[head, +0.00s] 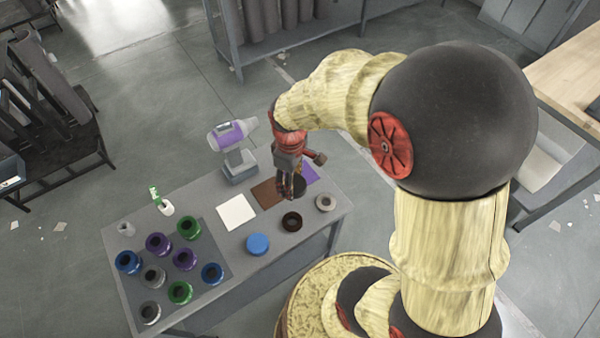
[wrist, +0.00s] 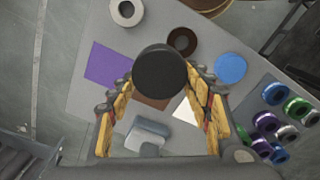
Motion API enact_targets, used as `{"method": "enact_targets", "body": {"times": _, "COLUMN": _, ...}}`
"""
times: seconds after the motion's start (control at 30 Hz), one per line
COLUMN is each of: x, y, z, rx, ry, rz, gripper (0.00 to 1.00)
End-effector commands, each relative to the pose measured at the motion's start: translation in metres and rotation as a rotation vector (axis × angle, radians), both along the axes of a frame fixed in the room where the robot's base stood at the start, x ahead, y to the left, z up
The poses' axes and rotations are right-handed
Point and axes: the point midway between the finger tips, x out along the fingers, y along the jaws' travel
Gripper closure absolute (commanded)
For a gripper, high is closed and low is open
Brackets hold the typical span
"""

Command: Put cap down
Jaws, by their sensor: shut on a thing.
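My gripper (head: 288,192) is shut on a black round cap (wrist: 160,72). In the wrist view the cap sits between the fingertips and hides part of a brown square (wrist: 150,103). In the head view the cap (head: 299,186) shows dark behind my fingers, over the right part of the table. The brown square (head: 266,194) lies between a white square (head: 237,212) and a purple square (head: 310,173). I cannot tell how high the cap is above the table.
A blue cap (head: 257,244), a dark brown ring (head: 292,221) and a grey ring (head: 326,202) lie near the front edge. A mat (head: 206,262) with several coloured jars is at the left. A purple-grey device (head: 233,136) stands at the back.

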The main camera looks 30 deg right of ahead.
Motion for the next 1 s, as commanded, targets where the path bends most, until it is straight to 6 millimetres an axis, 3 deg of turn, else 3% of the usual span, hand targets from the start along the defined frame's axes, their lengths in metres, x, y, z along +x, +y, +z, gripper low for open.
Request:
{"method": "enact_targets", "body": {"times": 0.37, "x": 0.06, "y": -0.049, "z": -0.037, "rx": 0.0, "ry": 0.0, "rz": -0.001, "gripper": 0.81}}
{"method": "enact_targets", "body": {"times": 0.5, "x": 0.078, "y": -0.064, "z": -0.06, "rx": 0.001, "ry": 0.003, "rz": 0.0, "gripper": 0.81}}
{"method": "enact_targets", "body": {"times": 0.7, "x": 0.096, "y": -0.077, "z": -0.084, "rx": 0.0, "ry": 0.0, "rz": 0.001, "gripper": 0.81}}
{"method": "enact_targets", "body": {"times": 1.0, "x": 0.107, "y": -0.086, "z": -0.102, "rx": 0.001, "ry": 0.001, "rz": 0.0, "gripper": 0.81}}
